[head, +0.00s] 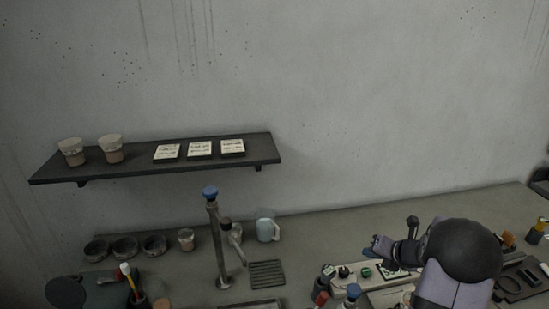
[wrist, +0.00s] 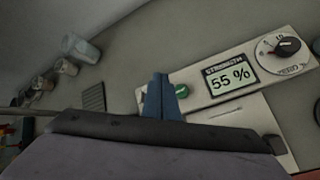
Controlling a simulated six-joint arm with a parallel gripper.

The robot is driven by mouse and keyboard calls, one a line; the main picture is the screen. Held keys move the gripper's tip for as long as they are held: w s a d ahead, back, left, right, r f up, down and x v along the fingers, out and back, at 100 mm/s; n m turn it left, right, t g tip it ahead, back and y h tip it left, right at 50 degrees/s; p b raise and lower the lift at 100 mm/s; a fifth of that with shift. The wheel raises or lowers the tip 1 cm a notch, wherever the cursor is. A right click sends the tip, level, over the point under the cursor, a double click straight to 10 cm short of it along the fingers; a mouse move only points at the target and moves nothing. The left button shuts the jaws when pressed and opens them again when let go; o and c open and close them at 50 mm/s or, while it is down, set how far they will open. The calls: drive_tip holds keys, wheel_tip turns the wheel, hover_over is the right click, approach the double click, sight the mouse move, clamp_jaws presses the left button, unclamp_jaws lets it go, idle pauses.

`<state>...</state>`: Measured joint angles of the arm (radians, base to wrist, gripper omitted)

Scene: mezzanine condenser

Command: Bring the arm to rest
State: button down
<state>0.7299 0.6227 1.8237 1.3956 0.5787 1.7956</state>
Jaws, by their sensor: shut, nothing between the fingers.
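My gripper (head: 377,244) is at the lower right of the head view, above the worktop and near the control panel. In the wrist view its blue fingers (wrist: 160,98) are together and hold nothing. They overlap the left end of the pale control panel (wrist: 205,92), close to a green button (wrist: 181,90). The panel's display (wrist: 230,78) reads "STRENGTH 55 %". A black dial with a red mark (wrist: 284,48) is at its right end. My arm hides part of the panel in the head view. I cannot tell whether the fingertips touch anything.
A tap (head: 214,235) with a blue top, a drain grate (head: 267,274) and a pale jug (head: 266,226) stand left of my gripper. Several dark bowls are further left. A wall shelf (head: 220,165) holds two cups and three cards. The worktop (head: 340,230) behind my gripper is clear.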

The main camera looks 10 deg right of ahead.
drive_tip(key=s+a+r+n+g+y+b, duration=0.15)
drive_tip(key=s+a+n, duration=0.25)
drive_tip(key=a+n, duration=0.65)
drive_tip(key=s+a+r+n+g+b, duration=0.2)
drive_tip(key=s+a+r+n+g, duration=0.15)
drive_tip(key=a+n, duration=0.7)
drive_tip(key=s+a+f+n+g+h+p, duration=0.1)
drive_tip(key=s+a+f+n+g+p, duration=0.1)
drive_tip(key=s+n, duration=0.8)
drive_tip(key=s+a+f+n+g+h+p, duration=0.1)
drive_tip(key=s+a+f+n+g+p, duration=0.1)
drive_tip(key=s+n, duration=0.7)
drive_tip(key=a+n, duration=0.1)
drive_tip(key=n, duration=0.1)
drive_tip(key=shift+s+n+h, duration=0.35)
drive_tip(key=shift+s+n, duration=0.05)
